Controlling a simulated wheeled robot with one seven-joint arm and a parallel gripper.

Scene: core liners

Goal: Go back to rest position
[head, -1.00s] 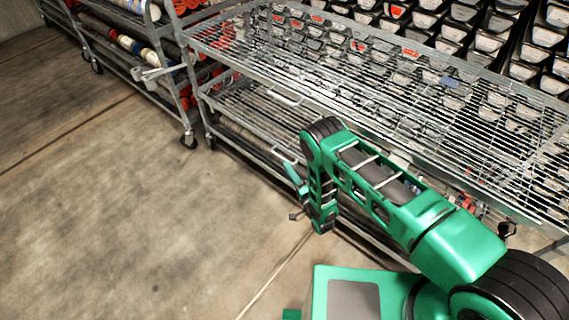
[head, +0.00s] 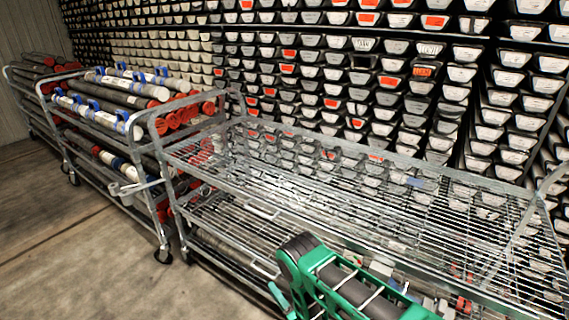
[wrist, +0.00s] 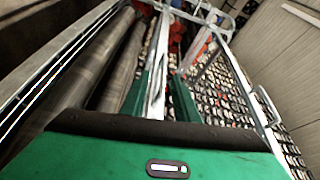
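My gripper (wrist: 160,75) shows in the wrist view as two green fingers with a gap between them. It is open, and nothing is held in it. A pale metal rail of a cart is seen through the gap; I cannot tell how far beyond the fingers it is. In the head view my green arm shows at the bottom, bent in front of the empty wire-mesh cart (head: 350,188). My gripper itself cannot be made out there, as the lower arm is cut off by the frame's bottom edge.
The mesh cart stands close to my arm, its top shelf bare. A second cart (head: 160,150) holds several grey, red-capped tubes with blue bands. Another loaded cart (head: 30,75) stands farther left. Racks of boxes (head: 330,60) fill the back. Open concrete floor (head: 75,235) lies at left.

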